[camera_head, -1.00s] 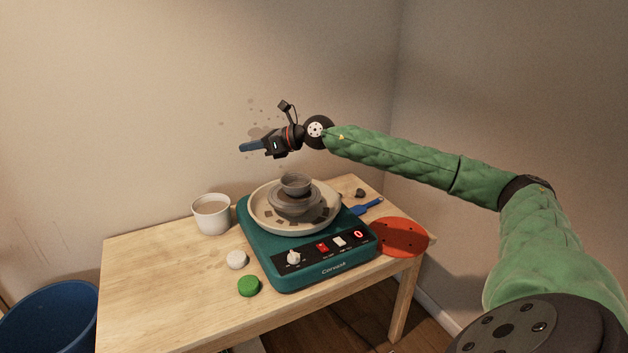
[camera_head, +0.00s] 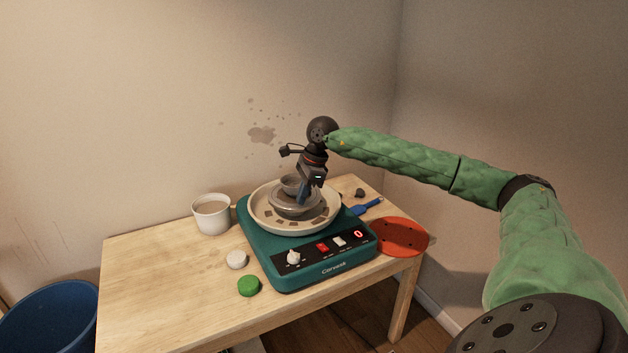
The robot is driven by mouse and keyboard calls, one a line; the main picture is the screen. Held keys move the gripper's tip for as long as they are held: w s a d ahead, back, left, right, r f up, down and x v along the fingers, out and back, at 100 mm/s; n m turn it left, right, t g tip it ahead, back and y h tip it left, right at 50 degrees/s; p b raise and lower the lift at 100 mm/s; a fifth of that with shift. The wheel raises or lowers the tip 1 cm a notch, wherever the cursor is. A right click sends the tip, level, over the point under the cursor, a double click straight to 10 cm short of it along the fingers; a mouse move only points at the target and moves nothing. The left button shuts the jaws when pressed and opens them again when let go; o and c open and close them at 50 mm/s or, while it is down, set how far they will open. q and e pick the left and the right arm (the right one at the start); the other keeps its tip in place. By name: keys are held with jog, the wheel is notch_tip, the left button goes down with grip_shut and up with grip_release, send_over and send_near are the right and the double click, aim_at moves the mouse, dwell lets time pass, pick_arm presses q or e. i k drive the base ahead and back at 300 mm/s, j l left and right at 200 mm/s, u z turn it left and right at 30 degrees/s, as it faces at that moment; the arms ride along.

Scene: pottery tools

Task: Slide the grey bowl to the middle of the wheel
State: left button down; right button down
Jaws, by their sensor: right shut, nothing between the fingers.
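The grey bowl (camera_head: 291,208) sits on the turntable of the teal pottery wheel (camera_head: 262,255), inside its pale splash pan (camera_head: 263,224). The bowl has a wide lower part and a smaller cup-like top. My right gripper (camera_head: 303,200) points down at the bowl's right side, with its fingers shut and nothing between them. The fingertips overlap the bowl in the picture; I cannot tell whether they touch it. The gripper hides part of the bowl's right side. My left gripper is not in view.
A white cup of brownish liquid (camera_head: 211,215) stands left of the wheel. White (camera_head: 236,260) and green (camera_head: 248,286) round pieces lie in front of it. A red disc (camera_head: 400,237) and a blue-handled tool (camera_head: 368,207) lie right. The table's left side is clear.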

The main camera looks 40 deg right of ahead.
aim_at(290, 183)
jog(key=i+l, duration=0.15)
jog(key=l, duration=0.15)
jog(key=i+l, duration=0.1)
jog(key=l, duration=0.25)
jog(key=i+l, duration=0.15)
jog(key=l, duration=0.15)
jog(key=i+l, duration=0.1)
jog(key=l, duration=0.25)
